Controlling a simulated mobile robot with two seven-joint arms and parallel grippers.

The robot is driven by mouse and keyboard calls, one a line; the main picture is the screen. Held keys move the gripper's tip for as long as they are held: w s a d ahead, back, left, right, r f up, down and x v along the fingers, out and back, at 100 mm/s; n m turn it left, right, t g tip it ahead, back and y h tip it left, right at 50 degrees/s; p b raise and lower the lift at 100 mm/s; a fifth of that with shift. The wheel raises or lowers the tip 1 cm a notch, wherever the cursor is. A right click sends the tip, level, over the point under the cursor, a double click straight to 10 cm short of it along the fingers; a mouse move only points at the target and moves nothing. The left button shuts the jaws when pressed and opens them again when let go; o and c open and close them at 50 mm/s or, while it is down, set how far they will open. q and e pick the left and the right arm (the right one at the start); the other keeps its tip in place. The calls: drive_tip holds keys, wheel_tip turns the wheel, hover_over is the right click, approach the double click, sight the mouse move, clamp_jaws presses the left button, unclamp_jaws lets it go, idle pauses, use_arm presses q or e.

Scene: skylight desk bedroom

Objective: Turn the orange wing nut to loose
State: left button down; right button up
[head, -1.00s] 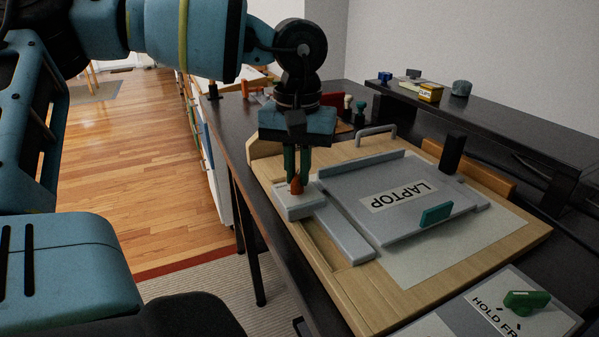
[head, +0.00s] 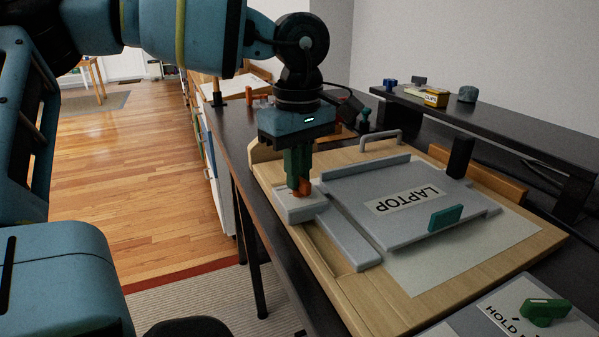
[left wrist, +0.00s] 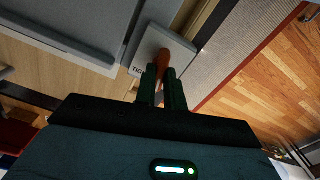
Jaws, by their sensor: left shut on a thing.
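The orange wing nut (head: 304,187) sits on a light grey block (head: 293,211) at the left edge of the wooden board. My left gripper (head: 298,187) points down from above and is shut on the wing nut, its green fingers on either side of it. In the left wrist view the orange wing nut (left wrist: 163,60) sticks out between the fingertips (left wrist: 162,72) over the grey block (left wrist: 150,42). Part of a printed label on the block shows there, mostly cut off by the fingers. My right gripper is not in view.
A grey plate labelled LAPTOP (head: 345,200) with a teal knob (head: 445,217) lies right of the block on the wooden board (head: 400,310). A HOLD panel with a green knob (head: 545,312) is at lower right. A black shelf (head: 520,135) stands behind.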

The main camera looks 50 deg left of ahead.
use_arm(q)
drive_tip(key=n, duration=0.3)
drive_tip(key=shift+n+b, duration=0.3)
drive_tip(key=shift+b, duration=0.05)
drive_tip(key=n, duration=0.5)
drive_tip(key=shift+s+b, duration=0.1)
drive_tip(key=shift+b, duration=0.3)
drive_tip(key=c, duration=1.5)
unclamp_jaws()
wheel_tip(320, 180, up, 8)
drive_tip(key=shift+f+p, duration=0.1)
drive_tip(key=shift+p, duration=0.25)
